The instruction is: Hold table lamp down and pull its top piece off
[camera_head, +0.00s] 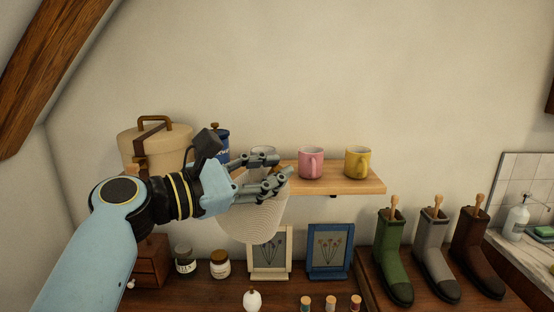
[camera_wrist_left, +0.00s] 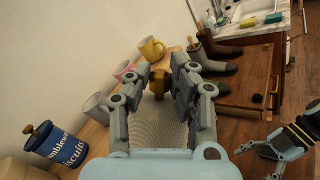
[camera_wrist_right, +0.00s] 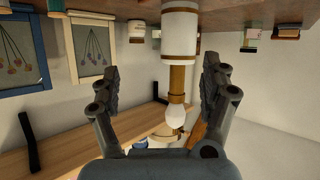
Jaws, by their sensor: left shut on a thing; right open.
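The lamp's woven cream shade (camera_head: 255,220) is in my left gripper (camera_head: 270,175), which is shut on its upper edge and holds it raised. The shade also shows between the left fingers in the left wrist view (camera_wrist_left: 158,132). The rest of the table lamp, with a white bulb (camera_head: 252,299), stands below the shade, apart from it. In the right wrist view, which is upside down, its white body (camera_wrist_right: 180,38), brass stem (camera_wrist_right: 177,82) and bulb (camera_wrist_right: 176,116) are bare. My right gripper (camera_wrist_right: 165,85) is open, with the lamp showing between its fingers; contact is not visible.
A wall shelf (camera_head: 345,184) with pink (camera_head: 311,162) and yellow (camera_head: 357,162) mugs is behind the shade. Two picture frames (camera_head: 330,251), jars (camera_head: 220,264) and small corked bottles (camera_head: 331,304) stand around the lamp. Several boots (camera_head: 392,257) stand at right.

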